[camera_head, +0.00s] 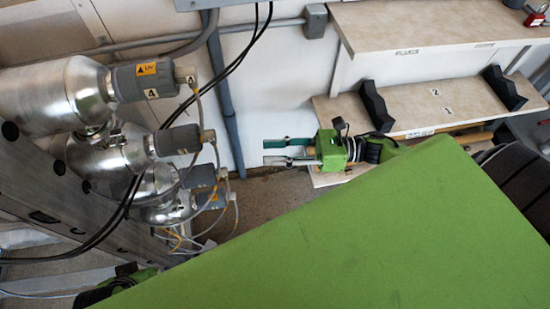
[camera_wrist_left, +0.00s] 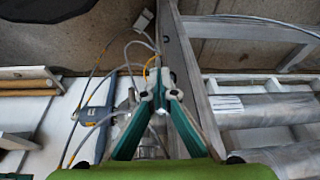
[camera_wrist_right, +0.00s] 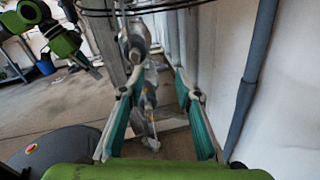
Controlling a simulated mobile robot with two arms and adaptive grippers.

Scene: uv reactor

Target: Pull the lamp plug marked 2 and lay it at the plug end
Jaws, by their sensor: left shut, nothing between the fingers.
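Several silver lamp housings stand in a row at left in the head view, each with a grey cap and a cabled plug. The nearest cap (camera_head: 145,82) and its plug (camera_head: 186,75) are marked 4. The marks farther back are too small to read, so I cannot tell for certain which plug is 2; the third cap (camera_head: 201,176) is partly overlapped. All visible plugs look seated. My right gripper (camera_head: 270,152) is open and empty, right of the row and apart from it. My left gripper (camera_wrist_left: 166,90) is shut and empty, with cables and lamp parts behind its tips.
The upper shelf (camera_head: 440,22) carries a label that seems to read PLUGS. The lower shelf (camera_head: 420,102) has two black cradles (camera_head: 377,106) (camera_head: 505,88) and small number labels. Black cables (camera_head: 228,70) hang across the row. A grey vertical pipe (camera_head: 224,100) runs behind.

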